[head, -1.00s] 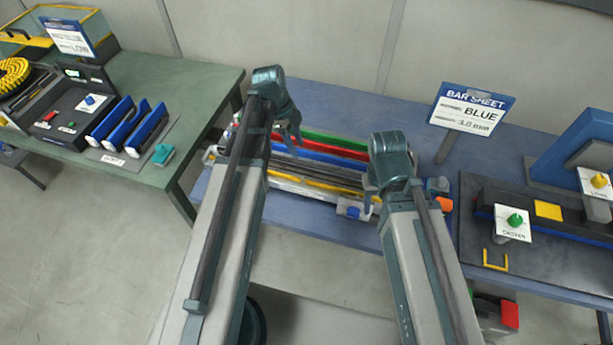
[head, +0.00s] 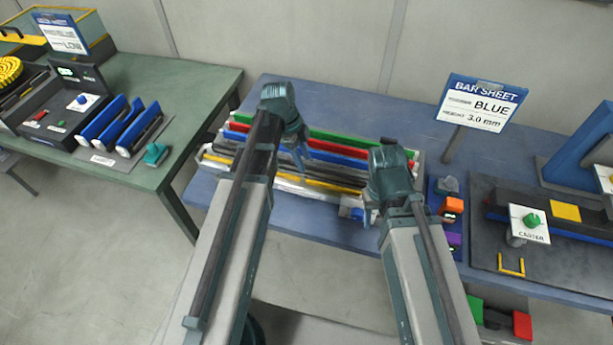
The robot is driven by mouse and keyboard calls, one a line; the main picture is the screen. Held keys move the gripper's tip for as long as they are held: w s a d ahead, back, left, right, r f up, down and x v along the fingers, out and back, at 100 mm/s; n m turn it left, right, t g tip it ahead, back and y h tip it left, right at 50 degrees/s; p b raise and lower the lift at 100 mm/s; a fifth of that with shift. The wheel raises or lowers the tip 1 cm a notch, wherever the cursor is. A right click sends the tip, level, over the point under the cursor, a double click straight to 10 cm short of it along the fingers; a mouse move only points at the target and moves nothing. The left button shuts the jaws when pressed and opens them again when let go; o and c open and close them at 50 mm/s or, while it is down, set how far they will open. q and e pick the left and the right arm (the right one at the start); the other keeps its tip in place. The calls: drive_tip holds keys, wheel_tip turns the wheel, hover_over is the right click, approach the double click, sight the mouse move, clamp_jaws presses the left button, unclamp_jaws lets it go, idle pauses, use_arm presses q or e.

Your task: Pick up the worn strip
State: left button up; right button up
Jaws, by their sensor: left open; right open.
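A long tray (head: 208,152) on the blue table holds several long strips side by side: green (head: 345,143), red (head: 325,147), blue (head: 330,157), dark ones and a yellow one (head: 335,186). I cannot tell which strip is worn. My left gripper (head: 303,157) is open and appears above the middle of the tray, with its fingers pointing down. My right gripper (head: 372,213) is open near the tray's front right corner. My arms hide parts of the tray and strips. No strip is seen between either gripper's fingers.
A sign (head: 480,103) reading BAR SHEET, BLUE, 3.0 mm stands behind the tray's right. A dark fixture board (head: 485,255) and small orange (head: 453,206) and purple (head: 454,240) blocks lie right. A green table (head: 185,80) with blue-edged parts (head: 120,120) stands left.

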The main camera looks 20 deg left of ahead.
use_arm(q)
drive_tip(key=b+x, duration=0.1)
drive_tip(key=x, duration=0.1)
drive_tip(key=shift+f+b, duration=0.3)
use_arm(e)
wheel_tip(320, 180, down, 2)
drive_tip(key=shift+f, duration=0.2)
use_arm(q)
drive_tip(key=shift+r, duration=0.1)
clamp_jaws()
idle(0.8)
